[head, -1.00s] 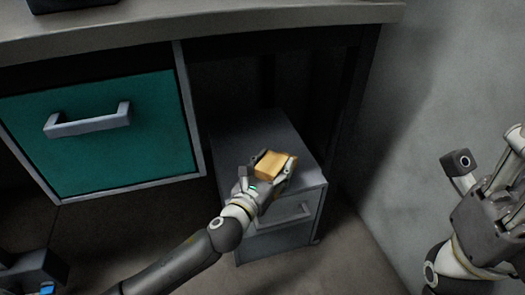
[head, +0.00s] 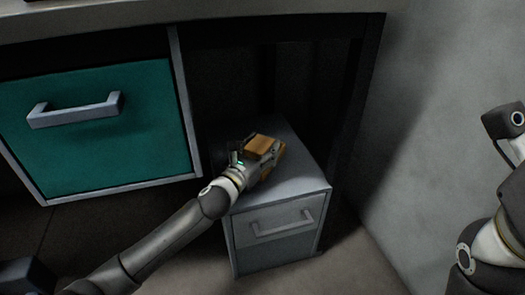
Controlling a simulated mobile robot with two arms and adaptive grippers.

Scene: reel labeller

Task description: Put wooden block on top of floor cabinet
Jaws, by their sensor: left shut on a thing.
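The wooden block (head: 264,145) is light brown and boxy. My left gripper (head: 260,152) is shut on it, over the top of the grey floor cabinet (head: 303,190). The cabinet stands under the desk and has a drawer front with a handle. The fingers partly cover the block. I cannot tell whether the block touches the cabinet top or is slightly above it. Of my right arm, only links show at the right edge; its gripper is not clearly in view.
A teal drawer (head: 105,130) with a grey handle is at the left under the desk top (head: 240,8). A dark desk leg (head: 355,110) stands right of the cabinet. A grey wall (head: 440,100) is at the right. The front part of the cabinet top is bare.

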